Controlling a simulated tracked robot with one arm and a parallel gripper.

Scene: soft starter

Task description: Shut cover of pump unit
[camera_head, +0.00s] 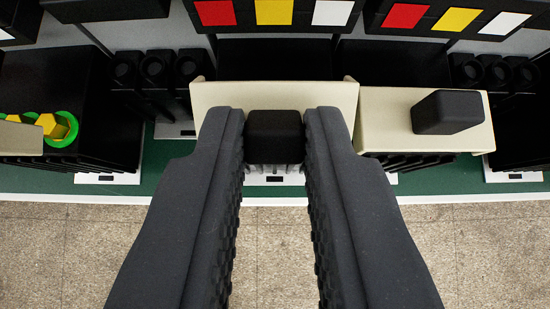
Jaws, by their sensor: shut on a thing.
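A cream cover (205,95) with a black block-shaped knob (274,137) stands at the centre of the view. My gripper (274,135) comes up from the bottom edge, with one finger on each side of this knob. The fingers are shut on the knob and hide parts of the cover's front. The cover stands in front of a black unit, and its top edge shows behind the fingertips. No label shows which unit is the pump unit.
A second cream cover (385,130) with a black knob (447,112) lies close on the right. At the left, a black unit (60,85) has a yellow and green knob (58,127) and a cream piece (20,138). Coloured panels (273,12) line the back. Tiled floor (480,250) lies in front.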

